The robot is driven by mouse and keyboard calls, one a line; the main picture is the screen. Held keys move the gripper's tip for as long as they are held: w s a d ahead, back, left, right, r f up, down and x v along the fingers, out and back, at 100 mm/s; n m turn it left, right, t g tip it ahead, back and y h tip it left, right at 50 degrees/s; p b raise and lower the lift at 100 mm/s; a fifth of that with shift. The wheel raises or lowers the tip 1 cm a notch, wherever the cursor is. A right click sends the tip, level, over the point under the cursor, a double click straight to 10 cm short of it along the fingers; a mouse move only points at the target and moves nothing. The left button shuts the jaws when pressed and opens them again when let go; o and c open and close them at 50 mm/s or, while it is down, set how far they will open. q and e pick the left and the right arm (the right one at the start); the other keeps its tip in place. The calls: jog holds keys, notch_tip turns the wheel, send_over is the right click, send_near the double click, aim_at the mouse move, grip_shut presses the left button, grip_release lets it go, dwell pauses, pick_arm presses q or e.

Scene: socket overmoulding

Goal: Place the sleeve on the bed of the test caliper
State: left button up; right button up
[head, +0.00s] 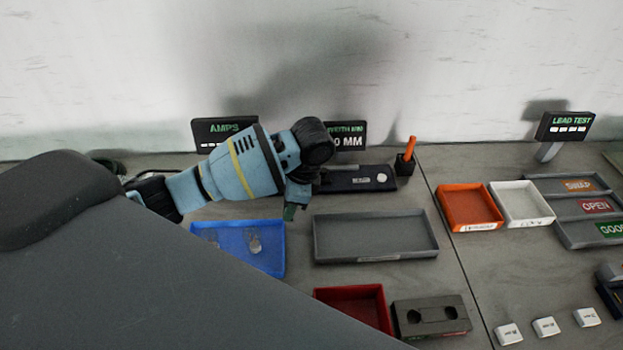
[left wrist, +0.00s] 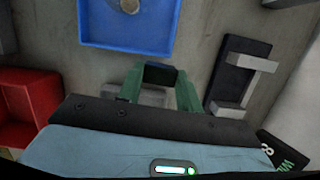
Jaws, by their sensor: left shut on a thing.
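My left gripper (head: 290,211) shows in the head view just right of the blue tray, pointing down. In the left wrist view its green fingers are shut on a small dark block, seemingly the sleeve (left wrist: 160,73). The sleeve is held above the table. The test caliper (head: 355,179) is a long dark base with a pale round button, behind the grey tray. My gripper hides its left end in the head view. In the left wrist view a dark bed with two grey jaws, apparently the caliper (left wrist: 236,75), lies right of the fingers, apart from the sleeve. My right gripper is not in view.
A blue tray (head: 211,229), grey tray (head: 375,259) and red tray (head: 377,291) stand in front. Displays (head: 352,136) and an orange-handled tool in a holder (head: 407,160) stand behind. A dark block with two holes (head: 460,313) is at front right.

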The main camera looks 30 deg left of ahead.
pick_arm(q)
jog(key=shift+d+n, duration=0.3)
jog(key=shift+d, duration=0.05)
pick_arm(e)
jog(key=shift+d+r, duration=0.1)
